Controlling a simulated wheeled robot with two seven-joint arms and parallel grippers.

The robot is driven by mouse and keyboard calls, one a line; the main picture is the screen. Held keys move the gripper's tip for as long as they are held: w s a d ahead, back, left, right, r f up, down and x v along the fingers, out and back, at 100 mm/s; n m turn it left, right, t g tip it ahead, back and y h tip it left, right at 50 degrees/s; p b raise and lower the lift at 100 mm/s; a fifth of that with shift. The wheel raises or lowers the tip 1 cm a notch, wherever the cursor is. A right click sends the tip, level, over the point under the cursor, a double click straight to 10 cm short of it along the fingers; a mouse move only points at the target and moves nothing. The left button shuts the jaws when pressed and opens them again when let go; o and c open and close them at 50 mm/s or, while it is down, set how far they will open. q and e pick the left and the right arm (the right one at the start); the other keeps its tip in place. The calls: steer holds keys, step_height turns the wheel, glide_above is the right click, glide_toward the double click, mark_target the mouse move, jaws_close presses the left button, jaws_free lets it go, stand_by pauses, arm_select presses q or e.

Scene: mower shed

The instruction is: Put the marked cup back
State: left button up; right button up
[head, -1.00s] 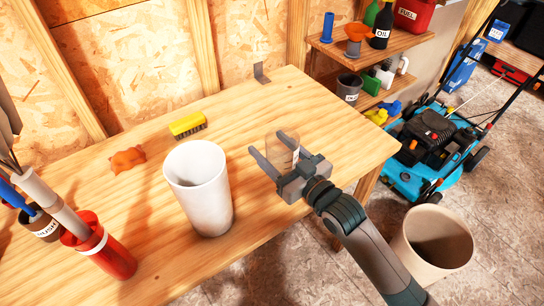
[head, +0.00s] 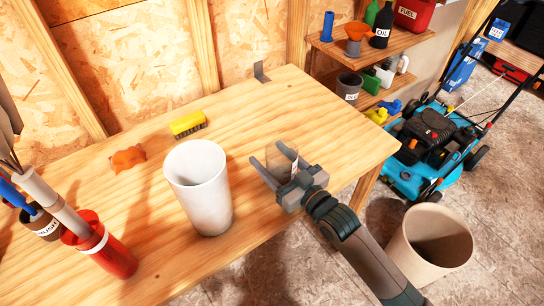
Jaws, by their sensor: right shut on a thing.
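My right gripper (head: 272,168) is over the right part of the workbench, near its front edge. My left gripper is not in view.
On the wooden bench (head: 270,110) are a yellow brush (head: 187,123), an orange lump (head: 127,158), a red holder (head: 105,258) and a brown labelled pot (head: 44,228). A shelf (head: 372,50) with bottles, a beige bin (head: 430,245) and a blue mower (head: 430,150) are to the right.

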steer(key=shift+f, duration=0.15)
steer(key=o, duration=1.3)
steer(key=shift+o, duration=0.2)
